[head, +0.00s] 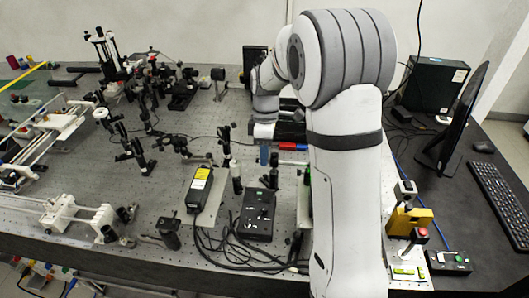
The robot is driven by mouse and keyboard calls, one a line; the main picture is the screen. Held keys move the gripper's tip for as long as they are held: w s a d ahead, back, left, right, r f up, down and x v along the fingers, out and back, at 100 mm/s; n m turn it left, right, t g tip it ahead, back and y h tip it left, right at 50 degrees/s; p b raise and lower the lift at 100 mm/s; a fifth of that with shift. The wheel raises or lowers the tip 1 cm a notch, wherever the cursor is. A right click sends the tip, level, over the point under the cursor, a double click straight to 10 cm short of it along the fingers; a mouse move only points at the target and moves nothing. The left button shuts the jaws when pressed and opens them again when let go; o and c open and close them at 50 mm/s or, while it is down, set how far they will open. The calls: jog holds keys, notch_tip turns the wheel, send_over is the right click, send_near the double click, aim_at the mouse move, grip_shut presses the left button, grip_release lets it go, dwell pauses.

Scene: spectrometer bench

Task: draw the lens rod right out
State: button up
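My arm reaches over the back middle of the bench (160,215), and its wrist end points down near the back. My arm hides part of the bench on the right.
A black box with a yellow label (199,188) and a black control box (257,215) with loose cables stand in front. White rail assemblies (75,215) are at left. A monitor (452,125), a keyboard (498,200) and a yellow block (408,221) are at right.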

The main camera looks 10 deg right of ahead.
grip_shut()
jog(key=a, duration=0.2)
jog(key=w+a, duration=0.1)
jog(key=a, duration=0.1)
jog(key=shift+w+r, duration=0.1)
jog(key=shift+w, duration=0.1)
jog(key=shift+o, duration=0.6)
grip_release()
jog(key=shift+a, duration=0.2)
jog(key=shift+o, duration=0.6)
jog(key=shift+d, duration=0.1)
